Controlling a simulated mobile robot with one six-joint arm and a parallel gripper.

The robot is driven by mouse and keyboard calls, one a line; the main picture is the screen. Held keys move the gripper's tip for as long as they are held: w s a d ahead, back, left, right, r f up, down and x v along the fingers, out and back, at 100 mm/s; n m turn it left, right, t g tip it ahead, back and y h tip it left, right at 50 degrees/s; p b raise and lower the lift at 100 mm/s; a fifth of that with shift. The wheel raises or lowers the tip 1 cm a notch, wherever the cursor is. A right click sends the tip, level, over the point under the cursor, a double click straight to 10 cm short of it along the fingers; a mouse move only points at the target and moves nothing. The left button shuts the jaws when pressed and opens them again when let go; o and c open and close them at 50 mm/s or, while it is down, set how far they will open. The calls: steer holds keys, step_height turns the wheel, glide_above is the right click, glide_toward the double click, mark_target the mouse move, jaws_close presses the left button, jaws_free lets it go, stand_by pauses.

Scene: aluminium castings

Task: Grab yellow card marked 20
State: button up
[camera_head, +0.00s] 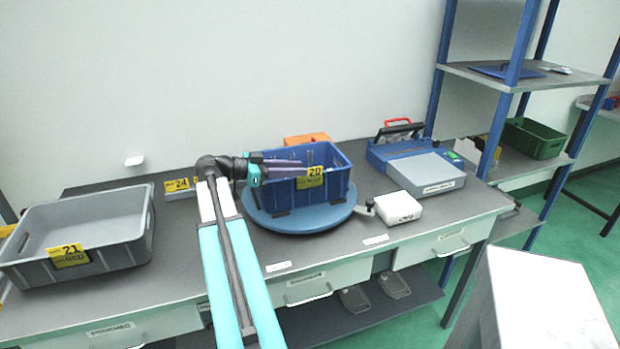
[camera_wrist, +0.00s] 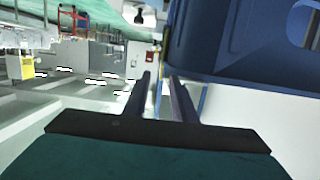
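The yellow card marked 20 (camera_head: 310,178) is on the front of a blue crate (camera_head: 325,191), near its top edge. The crate stands on a round blue turntable (camera_head: 300,219). My gripper (camera_head: 304,168) reaches in from the left, its two dark fingers pointing right at the crate front, with the tips close to the card's upper left. In the wrist view a gap shows between the fingers (camera_wrist: 159,76). The blue crate (camera_wrist: 215,45) fills the upper right there. The card cannot be made out in the wrist view, and whether the fingers touch it is unclear.
A grey bin (camera_head: 115,229) with a card marked 21 (camera_head: 69,255) stands at left. A card marked 24 (camera_head: 177,185) sits behind my arm. A white block (camera_head: 398,207) and a blue-grey device (camera_head: 425,170) are right of the turntable. Blue-posted shelves (camera_head: 505,90) stand farther right.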

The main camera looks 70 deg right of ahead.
mark_target(310, 169)
steer(key=shift+p+x, duration=1.15)
steer(key=shift+x, duration=1.45)
jaws_close()
